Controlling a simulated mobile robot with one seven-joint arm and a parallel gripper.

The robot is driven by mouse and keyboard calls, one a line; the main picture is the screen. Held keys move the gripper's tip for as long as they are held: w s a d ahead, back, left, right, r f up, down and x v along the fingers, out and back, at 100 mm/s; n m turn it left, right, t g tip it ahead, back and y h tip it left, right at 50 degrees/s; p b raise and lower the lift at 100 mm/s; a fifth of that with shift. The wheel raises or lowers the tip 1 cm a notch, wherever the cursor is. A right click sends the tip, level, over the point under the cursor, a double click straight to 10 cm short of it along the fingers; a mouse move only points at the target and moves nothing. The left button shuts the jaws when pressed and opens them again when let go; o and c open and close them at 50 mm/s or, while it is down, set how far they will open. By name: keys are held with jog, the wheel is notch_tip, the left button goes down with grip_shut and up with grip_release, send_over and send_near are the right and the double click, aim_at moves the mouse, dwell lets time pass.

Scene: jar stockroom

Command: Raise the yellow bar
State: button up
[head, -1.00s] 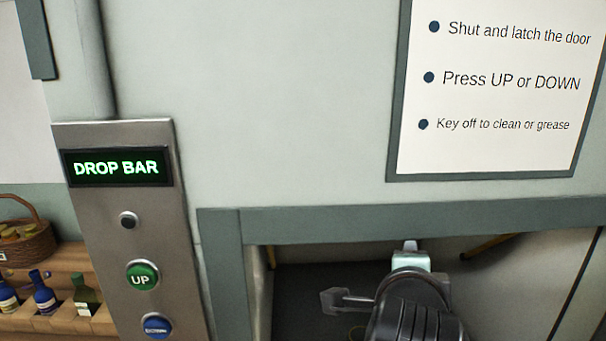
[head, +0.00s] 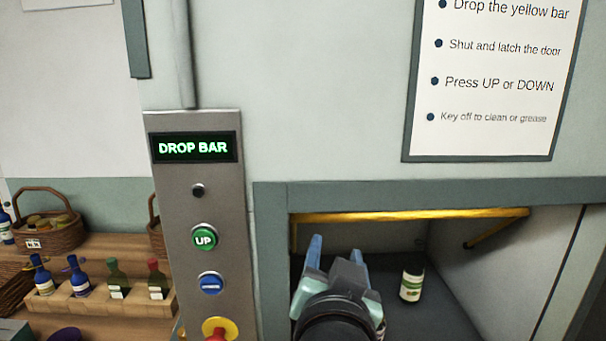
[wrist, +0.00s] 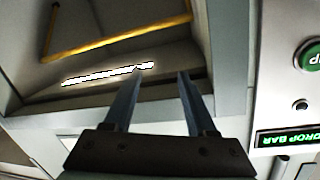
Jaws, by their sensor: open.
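The yellow bar (head: 420,215) runs across the top of the compartment opening in the head view, just under the grey frame. A shorter yellow arm (head: 495,231) slants from its right end to a pivot on the side wall. In the wrist view the yellow bar (wrist: 115,40) crosses the upper left, beyond the fingers. My gripper (head: 335,248) is open and empty, in front of the opening and below the bar's left part. In the wrist view its two fingers (wrist: 155,85) are apart, with nothing between them. I see no contact with the bar.
A control panel (head: 203,270) left of the opening shows DROP BAR, with a green UP button (head: 204,239) and a blue button (head: 211,284). A jar (head: 412,283) stands inside the compartment. A notice (head: 490,85) hangs above. Bottles and baskets are at left.

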jog(key=s+a+r+n+t+y, duration=0.1)
jog(key=s+a+r+n+y, duration=0.1)
jog(key=a+n, duration=0.25)
jog(key=s+r+t, duration=0.5)
jog(key=s+r, duration=0.1)
jog(key=r, duration=0.6)
jog(key=s+r+t, duration=0.5)
jog(key=s+r, duration=0.1)
jog(key=r, duration=0.6)
jog(key=shift+s+d, duration=0.15)
jog(key=shift+d, duration=0.05)
